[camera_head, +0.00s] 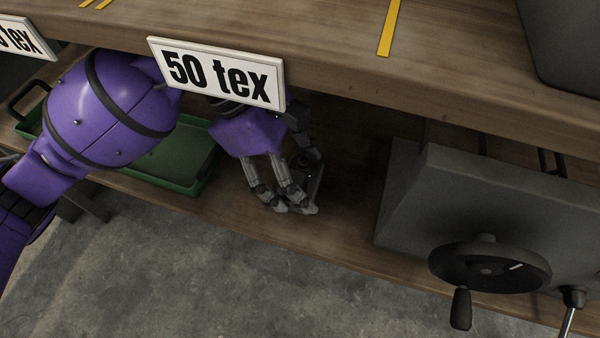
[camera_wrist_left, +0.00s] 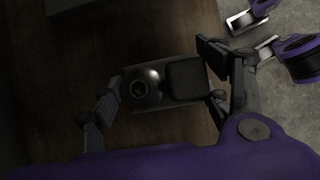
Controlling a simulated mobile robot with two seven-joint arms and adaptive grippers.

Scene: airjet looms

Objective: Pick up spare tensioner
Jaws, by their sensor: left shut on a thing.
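The spare tensioner (camera_wrist_left: 180,80) is a small dark block with a round metal eyelet and a square black pad. In the left wrist view it sits between the two fingers of my left gripper (camera_wrist_left: 160,96), which is shut on it. In the head view my left gripper (camera_head: 296,208) is under the upper shelf, behind the "50 tex" sign, low over the lower wooden shelf. The tensioner (camera_head: 313,178) shows there only as a dark shape at the fingers, partly hidden. I cannot tell whether it touches the shelf. My right gripper cannot be made out.
The "50 tex" sign (camera_head: 217,74) hangs on the edge of the upper shelf (camera_head: 340,50), close above my gripper. A green tray (camera_head: 180,183) lies to the left. A grey block with a black handwheel (camera_head: 490,264) stands to the right.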

